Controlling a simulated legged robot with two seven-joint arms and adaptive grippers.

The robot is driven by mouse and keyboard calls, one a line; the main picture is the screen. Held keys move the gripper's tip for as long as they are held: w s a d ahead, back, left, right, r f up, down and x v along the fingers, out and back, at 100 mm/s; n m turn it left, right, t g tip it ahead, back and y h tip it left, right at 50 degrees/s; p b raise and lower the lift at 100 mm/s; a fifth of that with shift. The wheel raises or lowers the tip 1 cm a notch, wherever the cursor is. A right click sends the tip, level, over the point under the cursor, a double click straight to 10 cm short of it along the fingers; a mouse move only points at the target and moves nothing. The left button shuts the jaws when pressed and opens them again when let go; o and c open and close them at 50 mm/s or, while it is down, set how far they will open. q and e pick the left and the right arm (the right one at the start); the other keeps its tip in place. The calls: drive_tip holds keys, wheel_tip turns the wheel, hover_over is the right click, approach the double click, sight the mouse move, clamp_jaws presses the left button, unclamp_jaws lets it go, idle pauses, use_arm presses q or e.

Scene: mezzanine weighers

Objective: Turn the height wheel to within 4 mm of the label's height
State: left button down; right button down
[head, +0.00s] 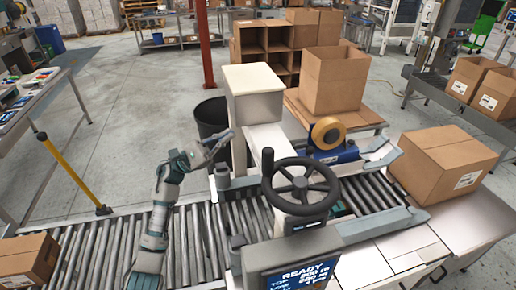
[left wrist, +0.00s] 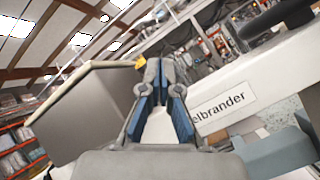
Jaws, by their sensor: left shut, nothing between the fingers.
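The black height wheel (head: 300,187), with a knob at its upper left, stands on the weigher machine above the roller conveyor. My right gripper is out of view.
A blue tape dispenser (head: 338,153) sits behind the wheel. A labelled carton (head: 440,160) stands right of the conveyor, another carton (head: 26,262) at its left end. A black bin (head: 212,120) and a yellow post (head: 72,172) stand behind the conveyor. Open floor lies at the back left.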

use_arm(q)
drive_tip(key=s+r+m+g+y, duration=0.5)
drive_tip(key=m+g+y, duration=0.25)
drive_tip(key=m, duration=0.65)
drive_tip(key=s+d+p, duration=0.3)
drive_tip(key=s+d, duration=0.3)
drive_tip(key=d, duration=0.3)
drive_tip(key=shift+f+h, duration=0.2)
drive_tip(key=shift+h, duration=0.15)
